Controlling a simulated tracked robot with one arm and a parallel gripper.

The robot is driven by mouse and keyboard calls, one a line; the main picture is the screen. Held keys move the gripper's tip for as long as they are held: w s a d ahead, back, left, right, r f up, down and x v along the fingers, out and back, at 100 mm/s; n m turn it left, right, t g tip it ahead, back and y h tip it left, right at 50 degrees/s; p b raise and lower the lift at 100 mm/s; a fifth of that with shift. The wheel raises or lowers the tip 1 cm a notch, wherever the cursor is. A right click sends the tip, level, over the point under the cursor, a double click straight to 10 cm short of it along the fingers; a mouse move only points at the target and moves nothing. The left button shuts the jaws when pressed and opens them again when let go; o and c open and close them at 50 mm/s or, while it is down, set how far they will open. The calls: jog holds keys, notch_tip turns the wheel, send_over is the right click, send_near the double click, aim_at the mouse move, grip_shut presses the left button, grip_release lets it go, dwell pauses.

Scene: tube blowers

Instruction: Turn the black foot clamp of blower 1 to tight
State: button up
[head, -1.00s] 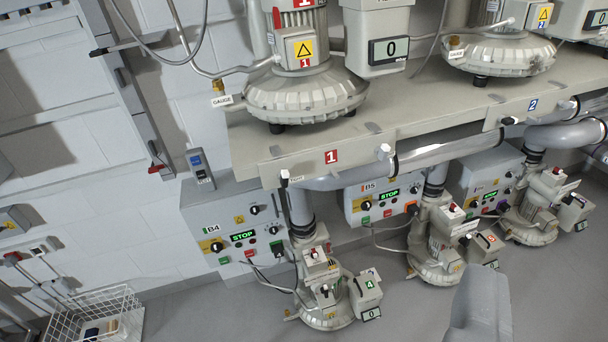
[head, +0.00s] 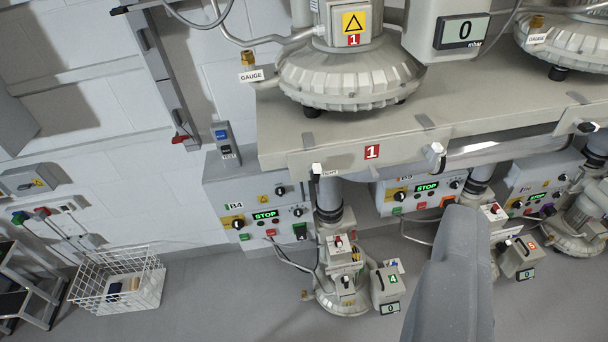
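Blower 1 (head: 345,78), a pale ribbed housing, stands on the beige bench, its base cut by no edge. On the bench's front edge, left of the red 1 plate (head: 372,152), is a small clamp (head: 316,170) with a white-tipped end and a dark part below; a label ending in "IGHT" is beside it. A second white-ended clamp (head: 436,154) sits right of the plate. Which one is the black clamp, and its exact setting, I cannot tell. My gripper (head: 462,222) shows as a grey shape at lower right, apart from both clamps; its fingers cannot be made out.
Control box B4 (head: 262,192) and several smaller blowers, one marked 4 (head: 343,295), stand below the bench. A large pipe (head: 505,152) runs under the bench edge. A wire basket (head: 118,280) stands on the floor at left. Floor between basket and blowers is clear.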

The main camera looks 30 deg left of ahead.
jog(key=n+g+y+p, duration=0.5)
jog(key=y, duration=0.4)
send_over(319, 175)
jog(key=s+d, duration=0.8)
jog(key=s, duration=0.2)
notch_tip(319, 175, down, 30)
jog(key=f, duration=0.1)
jog(key=shift+p+x, duration=0.65)
jog(key=shift+x, duration=6)
jog(key=shift+w+r, duration=0.15)
jog(key=shift+w, duration=0.05)
grip_shut()
jog(key=shift+d, duration=0.15)
